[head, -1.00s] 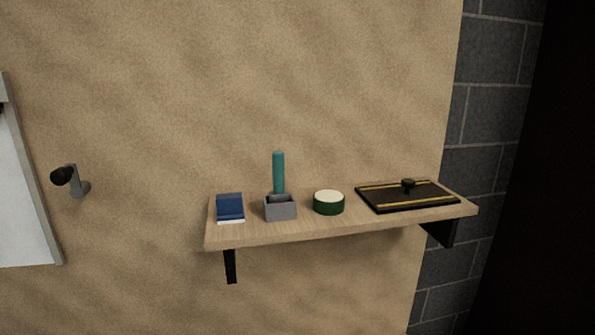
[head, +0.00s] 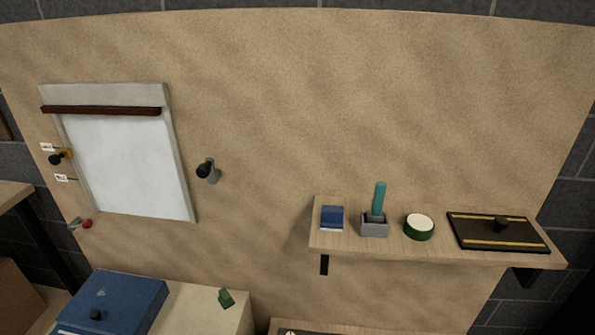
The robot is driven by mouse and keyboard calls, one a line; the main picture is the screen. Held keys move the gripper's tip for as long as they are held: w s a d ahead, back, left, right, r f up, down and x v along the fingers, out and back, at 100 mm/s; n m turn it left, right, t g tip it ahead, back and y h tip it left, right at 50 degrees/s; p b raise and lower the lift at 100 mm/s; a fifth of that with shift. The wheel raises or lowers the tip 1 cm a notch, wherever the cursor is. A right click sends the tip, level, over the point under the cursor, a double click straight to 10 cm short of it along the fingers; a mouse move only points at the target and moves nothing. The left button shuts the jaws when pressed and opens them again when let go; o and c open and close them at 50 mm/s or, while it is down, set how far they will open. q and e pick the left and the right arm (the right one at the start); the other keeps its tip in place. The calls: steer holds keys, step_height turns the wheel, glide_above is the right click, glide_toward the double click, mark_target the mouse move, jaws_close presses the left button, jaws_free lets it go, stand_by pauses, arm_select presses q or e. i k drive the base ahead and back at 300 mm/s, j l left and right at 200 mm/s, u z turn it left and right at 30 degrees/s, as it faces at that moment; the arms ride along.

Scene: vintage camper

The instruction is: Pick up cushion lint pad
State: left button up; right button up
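No label marks the cushion lint pad, so I cannot tell for certain which thing it is. A small blue block with a white lower edge (head: 332,217) lies at the left end of the wooden wall shelf (head: 390,246). To its right, a teal handle (head: 379,197) stands upright in a small grey holder (head: 374,229). Further right is a round dark green piece with a cream top (head: 419,227). Neither of my grippers is in view.
A flat black panel with yellow strips and a knob (head: 497,231) lies at the shelf's right end. A white-screened frame (head: 125,155) and a black knob (head: 205,170) are on the wall. Below left are a blue lid (head: 115,299) and a small green piece (head: 226,298).

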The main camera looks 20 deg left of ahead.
mark_target(225, 299)
steer(key=u, duration=1.2)
